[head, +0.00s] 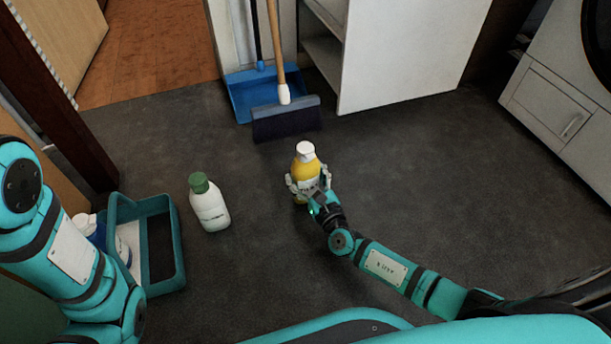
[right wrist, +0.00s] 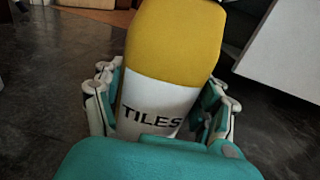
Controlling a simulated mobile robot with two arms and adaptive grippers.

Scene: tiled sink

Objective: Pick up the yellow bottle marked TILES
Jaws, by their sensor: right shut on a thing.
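The yellow bottle (head: 306,168) has a white cap and stands in the middle of the head view. In the right wrist view the bottle (right wrist: 176,50) fills the middle, and its white label reads TILES. My right gripper (head: 308,188) is shut on the bottle, with a finger on each side of its lower part. The fingers also show on both sides of the label in the right wrist view (right wrist: 160,108). I cannot tell whether the bottle's base touches the floor. My left arm is at the left edge of the head view; its gripper is not in view.
A white bottle with a green cap (head: 209,206) stands left of the yellow one. A teal caddy (head: 168,284) holding bottles is at the lower left. A blue dustpan (head: 243,93) and a broom (head: 286,122) are behind. A white cabinet (head: 405,55) stands at the back; dark floor lies clear to the right.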

